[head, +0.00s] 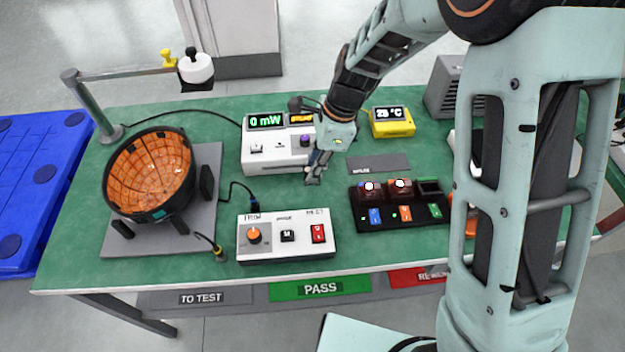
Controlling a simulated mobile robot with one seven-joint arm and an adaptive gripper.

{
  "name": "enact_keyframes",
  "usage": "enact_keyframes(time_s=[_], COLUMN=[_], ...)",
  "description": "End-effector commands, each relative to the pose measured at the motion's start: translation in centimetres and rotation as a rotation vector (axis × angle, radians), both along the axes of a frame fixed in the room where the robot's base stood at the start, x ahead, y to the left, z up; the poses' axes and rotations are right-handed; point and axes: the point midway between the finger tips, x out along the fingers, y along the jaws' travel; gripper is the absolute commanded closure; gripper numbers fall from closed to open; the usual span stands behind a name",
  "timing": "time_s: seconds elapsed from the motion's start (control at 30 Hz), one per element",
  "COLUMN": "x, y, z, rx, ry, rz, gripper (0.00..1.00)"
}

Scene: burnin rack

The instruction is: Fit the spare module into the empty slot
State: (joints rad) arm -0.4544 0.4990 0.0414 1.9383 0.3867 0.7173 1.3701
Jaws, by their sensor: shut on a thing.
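The black rack (405,222) lies on the green bench right of centre. Two modules with bright round tops, the left one (369,189) and the middle one (400,188), sit in it. Blue, orange and green tabs line the rack's front. My gripper (314,180) points down left of the rack, apart from it. It is shut on the spare module, which is mostly hidden by the fingers; its tilt cannot be told. The grey labelled mat (380,163) behind the rack is bare.
A white meter (262,160) stands just behind and left of my gripper. A white control box (286,243) is in front of it. A yellow temperature display (392,122) stands behind the mat. An orange-lined bowl (150,175) is at left. Bench between gripper and rack is clear.

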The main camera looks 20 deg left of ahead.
Motion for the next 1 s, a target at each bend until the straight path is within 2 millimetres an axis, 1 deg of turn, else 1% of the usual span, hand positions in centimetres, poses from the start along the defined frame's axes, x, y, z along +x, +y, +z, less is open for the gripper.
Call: enact_keyframes(time_s=[0.17,0.2,0.43,0.5,0.77,0.9,0.93,1.0], x=[0.6,0.8,0.8,0.8,0.8,0.7,0.7,0.7], y=[0.4,0.6,0.5,0.5,0.5,0.5,0.5,0.5], z=[-1.0,-1.6,-4.0,-4.3,-4.0,-4.5,-4.4,-4.4], rx=[0.000,0.000,0.000,0.000,0.000,0.000,0.000,0.000], ry=[0.000,0.001,0.000,0.000,0.000,0.001,0.000,0.001], rz=[0.001,0.000,0.000,0.000,0.000,0.000,0.000,0.000], gripper=[1.00,1.00,1.00,1.00,1.00,1.00,0.83,0.75])
